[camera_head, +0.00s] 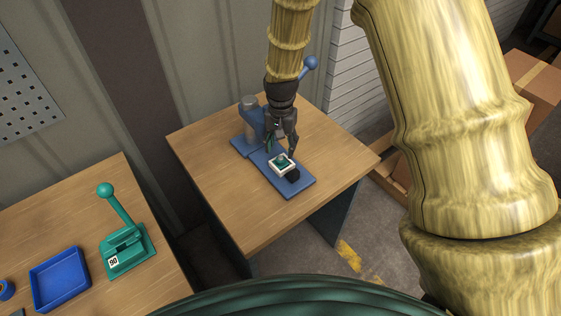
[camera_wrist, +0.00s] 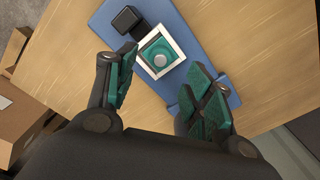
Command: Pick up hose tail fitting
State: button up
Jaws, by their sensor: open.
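The hose tail fitting looks to be the small teal and grey piece (camera_wrist: 159,58) seated inside a white square holder (camera_wrist: 181,54); in the head view the piece (camera_head: 282,160) is small and partly covered. The holder sits on a blue base plate (camera_head: 297,188) on the wooden table. My gripper (camera_head: 281,150) points down just above the holder. In the wrist view its teal-padded fingers (camera_wrist: 162,90) are spread wide with nothing between them, and the piece lies beyond the fingertips, between their lines.
A black block (camera_wrist: 127,19) adjoins the holder. A blue stand with a grey cylinder (camera_head: 250,112) and a blue-knobbed lever (camera_head: 309,64) rise close to my gripper. A second table holds a green lever press (camera_head: 127,247) and a blue tray (camera_head: 60,279). Cardboard boxes (camera_head: 532,88) stand right.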

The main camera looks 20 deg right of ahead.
aim_at(281, 157)
jog(key=shift+f+p, duration=0.75)
jog(key=shift+f, duration=1.6)
jog(key=shift+c, duration=0.4)
jog(key=c, duration=1.1)
jog(key=shift+o, duration=0.2)
